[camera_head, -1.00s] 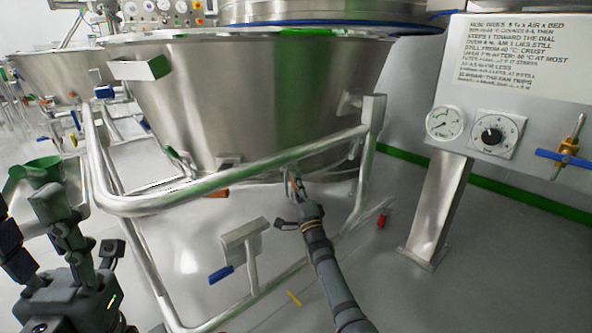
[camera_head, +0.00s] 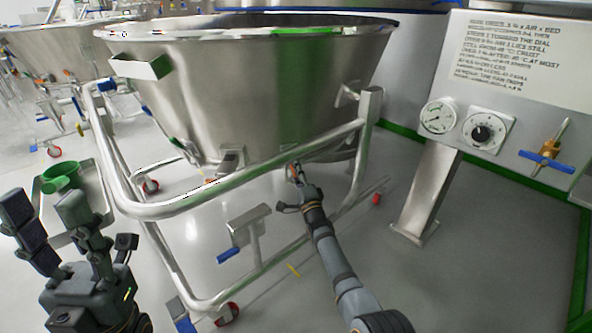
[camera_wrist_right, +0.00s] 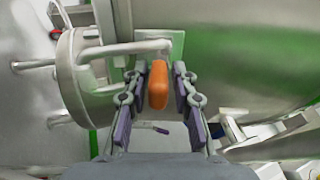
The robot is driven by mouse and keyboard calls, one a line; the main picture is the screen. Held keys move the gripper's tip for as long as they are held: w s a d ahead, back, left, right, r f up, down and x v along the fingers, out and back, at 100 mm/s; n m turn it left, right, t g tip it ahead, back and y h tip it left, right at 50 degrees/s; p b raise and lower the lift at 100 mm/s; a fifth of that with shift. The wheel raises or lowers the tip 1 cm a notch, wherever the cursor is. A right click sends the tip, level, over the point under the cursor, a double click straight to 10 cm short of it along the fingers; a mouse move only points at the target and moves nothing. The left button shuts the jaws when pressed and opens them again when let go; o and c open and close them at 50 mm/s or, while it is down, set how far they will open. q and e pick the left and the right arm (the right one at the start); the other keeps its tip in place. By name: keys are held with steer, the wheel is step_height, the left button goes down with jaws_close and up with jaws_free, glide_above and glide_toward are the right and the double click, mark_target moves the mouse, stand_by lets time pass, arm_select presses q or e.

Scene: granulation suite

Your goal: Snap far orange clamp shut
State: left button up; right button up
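The orange clamp handle (camera_wrist_right: 158,84) stands upright in the middle of the right wrist view, beside a steel pipe and a round flange under the bowl. My right gripper (camera_wrist_right: 160,72) is open, with one finger on each side of the handle and a small gap on both sides. In the head view, my right gripper (camera_head: 296,180) reaches under the large steel bowl (camera_head: 250,95) and hides most of this clamp. Another orange piece (camera_head: 210,180) shows further left under the bowl. My left gripper (camera_head: 50,212) is open and empty at the lower left.
A tubular steel frame (camera_head: 165,208) surrounds the bowl, with its rail close above my right gripper. A blue-tipped pedal (camera_head: 228,255) sits below it. A panel with gauge and dial (camera_head: 480,132) stands right. A green funnel (camera_head: 62,177) is behind my left gripper.

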steer(key=shift+s+f, duration=0.25)
steer(key=shift+s, duration=0.2)
steer(key=v, duration=1.1)
steer(key=shift+d, duration=0.15)
steer(key=shift+c, duration=0.3)
